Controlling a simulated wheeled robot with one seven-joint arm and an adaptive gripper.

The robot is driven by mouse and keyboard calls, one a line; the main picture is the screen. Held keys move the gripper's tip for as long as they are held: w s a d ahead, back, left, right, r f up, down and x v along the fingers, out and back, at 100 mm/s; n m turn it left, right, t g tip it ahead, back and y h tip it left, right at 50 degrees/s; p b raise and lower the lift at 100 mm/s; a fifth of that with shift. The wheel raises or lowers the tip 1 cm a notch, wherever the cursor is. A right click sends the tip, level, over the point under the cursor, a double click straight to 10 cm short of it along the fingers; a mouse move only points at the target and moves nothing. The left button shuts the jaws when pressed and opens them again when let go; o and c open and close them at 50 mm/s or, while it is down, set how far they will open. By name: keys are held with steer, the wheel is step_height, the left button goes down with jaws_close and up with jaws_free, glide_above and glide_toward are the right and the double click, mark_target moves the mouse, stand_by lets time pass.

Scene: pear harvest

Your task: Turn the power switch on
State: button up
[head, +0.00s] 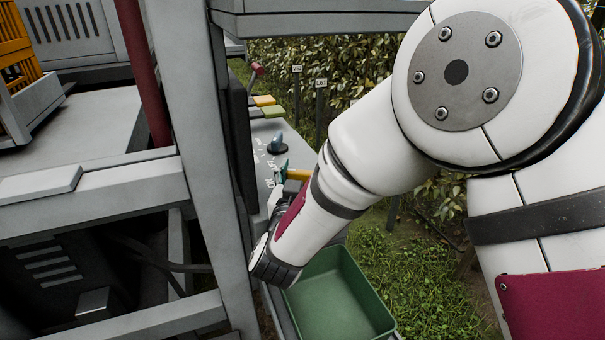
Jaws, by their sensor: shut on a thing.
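A grey control panel (262,165) with white markings stands beside the frame post. A rounded blue-grey knob (277,146) on a dark base sits on it. I cannot tell for certain which control is the power switch. My gripper (281,176) is small in view, over the near part of the panel, below the knob in the picture and apart from it. It is shut on a small dark-teal piece (284,167), which I cannot identify clearly. My wrist and forearm hide much of the gripper and the near panel.
A yellow-orange piece (299,174) shows beside my forearm. A green bin (338,295) lies below my forearm. The grey frame post (205,150) stands close on the left.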

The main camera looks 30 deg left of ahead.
steer(key=o, duration=1.2)
steer(key=v, duration=1.2)
steer(key=shift+w+r, duration=0.1)
